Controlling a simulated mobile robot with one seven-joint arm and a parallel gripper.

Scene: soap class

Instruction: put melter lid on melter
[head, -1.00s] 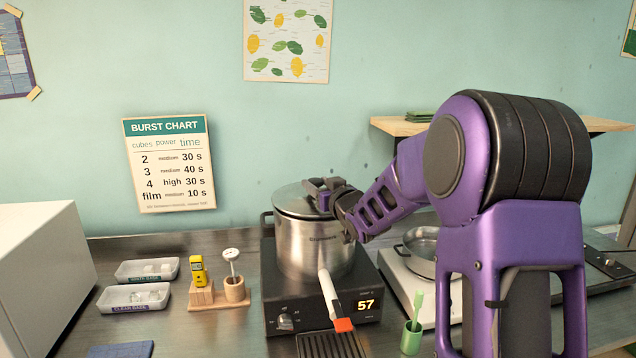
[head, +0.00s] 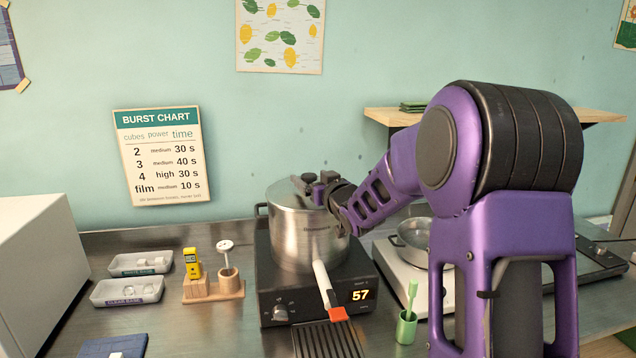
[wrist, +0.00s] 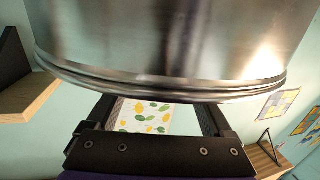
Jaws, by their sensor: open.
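The melter is a steel pot (head: 300,243) on a black heating base (head: 280,290) with a display reading 57. The round silver melter lid (head: 283,195) sits on top of it and looks level. My gripper (head: 311,188) is at the top of the lid, reaching in from the right, with its jaws open. The lid's knob is not clearly visible. The wrist view looks upside down: the pot wall (wrist: 170,40) fills the top, and the rim band (wrist: 165,90) runs below it without a clear gap. My fingers (wrist: 155,112) stand apart beyond the rim.
A small pan (head: 412,243) stands on a white hotplate at right. A green cup (head: 406,328), a wooden holder (head: 213,289) and two white trays (head: 127,290) are nearby.

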